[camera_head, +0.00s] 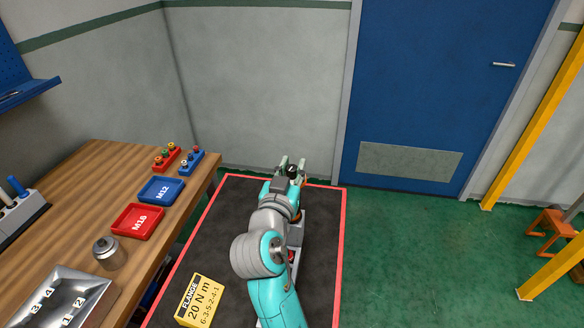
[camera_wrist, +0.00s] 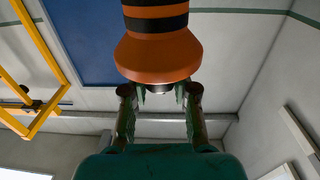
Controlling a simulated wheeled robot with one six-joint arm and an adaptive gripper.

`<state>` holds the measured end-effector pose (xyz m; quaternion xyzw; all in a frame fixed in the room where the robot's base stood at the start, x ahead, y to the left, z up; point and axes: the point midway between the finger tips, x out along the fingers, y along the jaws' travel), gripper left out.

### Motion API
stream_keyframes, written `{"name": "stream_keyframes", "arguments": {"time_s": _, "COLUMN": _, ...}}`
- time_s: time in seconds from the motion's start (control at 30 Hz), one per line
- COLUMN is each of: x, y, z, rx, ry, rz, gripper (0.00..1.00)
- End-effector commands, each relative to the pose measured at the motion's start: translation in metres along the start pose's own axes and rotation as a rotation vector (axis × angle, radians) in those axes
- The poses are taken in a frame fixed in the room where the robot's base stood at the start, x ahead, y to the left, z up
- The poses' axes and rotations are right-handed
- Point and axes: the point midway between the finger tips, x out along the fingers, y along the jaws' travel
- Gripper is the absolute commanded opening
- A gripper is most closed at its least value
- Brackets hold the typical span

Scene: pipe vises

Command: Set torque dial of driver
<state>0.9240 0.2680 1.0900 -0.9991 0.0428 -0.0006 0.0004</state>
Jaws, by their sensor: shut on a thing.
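My gripper (camera_wrist: 160,95) is shut on a narrow grey and dark end below a flared orange body with black bands, which I take to be the driver (camera_wrist: 158,55). In the wrist view the driver rises from between the fingertips and runs out of the top edge. Its far end is out of view, and no dial markings can be read. In the head view my gripper (camera_head: 291,164) is at the far end of my arm, over the far part of the dark mat, with a small dark thing between its fingers.
A yellow sign (camera_head: 201,300) reads FLANGE 20 N m.

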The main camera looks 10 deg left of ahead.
Motion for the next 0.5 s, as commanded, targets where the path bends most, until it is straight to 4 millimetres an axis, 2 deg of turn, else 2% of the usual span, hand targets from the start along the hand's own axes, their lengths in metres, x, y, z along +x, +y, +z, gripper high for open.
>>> {"name": "stream_keyframes", "arguments": {"time_s": 0.5, "x": 0.0002, "y": -0.0003, "z": 0.0003, "rx": 0.000, "ry": -0.001, "rz": 0.203, "gripper": 0.00}}
